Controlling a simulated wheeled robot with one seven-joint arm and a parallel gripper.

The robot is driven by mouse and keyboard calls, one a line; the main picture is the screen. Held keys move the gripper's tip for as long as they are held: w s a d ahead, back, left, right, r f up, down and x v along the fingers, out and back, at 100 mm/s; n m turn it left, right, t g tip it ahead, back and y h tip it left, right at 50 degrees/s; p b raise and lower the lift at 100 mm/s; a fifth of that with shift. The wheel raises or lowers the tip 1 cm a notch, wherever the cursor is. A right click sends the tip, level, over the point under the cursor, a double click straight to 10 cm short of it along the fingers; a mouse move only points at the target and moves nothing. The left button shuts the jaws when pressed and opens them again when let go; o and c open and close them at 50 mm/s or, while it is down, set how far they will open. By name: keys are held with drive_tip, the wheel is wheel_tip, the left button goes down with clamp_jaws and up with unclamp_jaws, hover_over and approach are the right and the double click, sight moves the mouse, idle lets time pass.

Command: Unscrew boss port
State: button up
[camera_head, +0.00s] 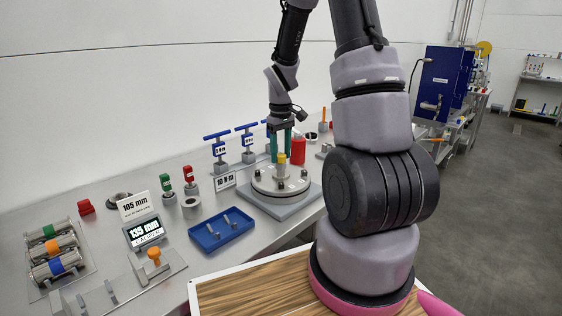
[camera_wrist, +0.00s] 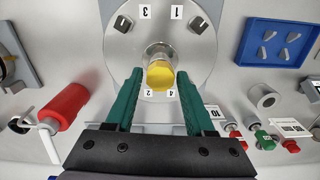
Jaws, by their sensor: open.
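The boss port has a yellow hex cap (camera_head: 281,158) standing upright at the centre of a round metal flange (camera_head: 265,187) on a grey base plate. In the wrist view the yellow cap (camera_wrist: 160,75) appears between the green fingertips of my gripper (camera_wrist: 159,74), with a gap on both sides. In the head view my gripper (camera_head: 280,142) points down over the flange, its fingers spread. The depth between fingertips and cap is hard to tell. The flange (camera_wrist: 190,45) carries number labels 1 to 4, with dark square bolt heads near 1 and 3.
A red cylinder (camera_head: 298,150) stands close behind the flange. Blue T-handled tools (camera_head: 217,150) stand behind left. A blue tray (camera_head: 222,229) with several small metal parts lies front left. Digital displays (camera_head: 144,232) and a rack of coloured cylinders (camera_head: 54,255) are further left.

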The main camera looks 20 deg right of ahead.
drive_tip(key=m, duration=1.5)
drive_tip(key=shift+m, duration=0.3)
drive_tip(key=m, duration=0.4)
clamp_jaws()
drive_tip(key=n, duration=0.3)
drive_tip(key=shift+d, duration=0.1)
drive_tip(key=shift+n, duration=0.9)
